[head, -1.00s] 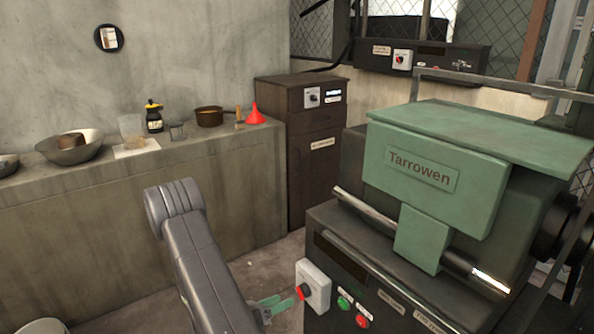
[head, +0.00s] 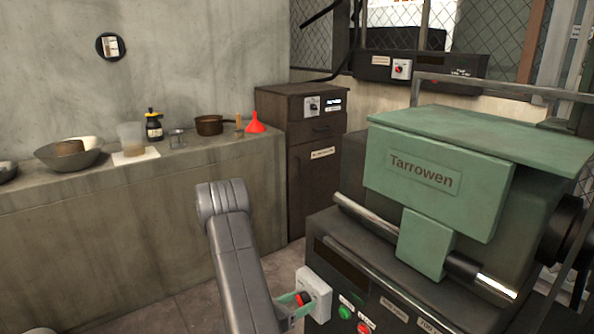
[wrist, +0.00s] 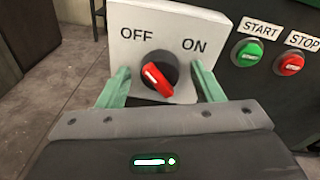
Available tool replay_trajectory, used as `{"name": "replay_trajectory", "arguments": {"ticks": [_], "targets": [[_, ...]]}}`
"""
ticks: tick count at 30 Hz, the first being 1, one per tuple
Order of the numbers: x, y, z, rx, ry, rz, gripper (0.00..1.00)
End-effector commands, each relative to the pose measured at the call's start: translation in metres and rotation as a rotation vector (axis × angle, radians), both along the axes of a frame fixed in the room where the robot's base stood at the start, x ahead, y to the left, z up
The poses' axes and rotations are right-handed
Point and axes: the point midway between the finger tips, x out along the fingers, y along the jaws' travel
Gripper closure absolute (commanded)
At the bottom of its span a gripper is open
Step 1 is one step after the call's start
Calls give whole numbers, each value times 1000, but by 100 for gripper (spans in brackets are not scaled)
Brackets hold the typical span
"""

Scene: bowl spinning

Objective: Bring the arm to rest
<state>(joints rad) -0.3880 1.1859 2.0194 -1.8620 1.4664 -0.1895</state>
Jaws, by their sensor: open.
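My gripper (wrist: 161,72) is open, its two green fingers on either side of a red rotary knob (wrist: 158,81). The knob sits on a white switch plate (wrist: 190,30) marked OFF at left and ON at right. Its white mark lies on the upper-left part, toward the OFF side. A gap shows between the knob and each finger. In the head view my gripper (head: 298,299) is at the switch on the front of the green Tarrowen machine (head: 440,175), with my grey arm reaching in from the lower middle.
A green START button (wrist: 247,53) and a red STOP button (wrist: 289,64) are right of the switch. A concrete counter (head: 120,215) along the left wall holds a bowl (head: 88,155), a pan (head: 209,125) and a red funnel (head: 255,124). Floor is open between counter and machine.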

Motion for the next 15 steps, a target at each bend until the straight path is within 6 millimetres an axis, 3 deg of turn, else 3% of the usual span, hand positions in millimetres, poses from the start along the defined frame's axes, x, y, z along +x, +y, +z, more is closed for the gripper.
{"name": "replay_trajectory", "arguments": {"ticks": [15], "targets": [[-2, -1, -2, 238, -327, -1, 40]]}}
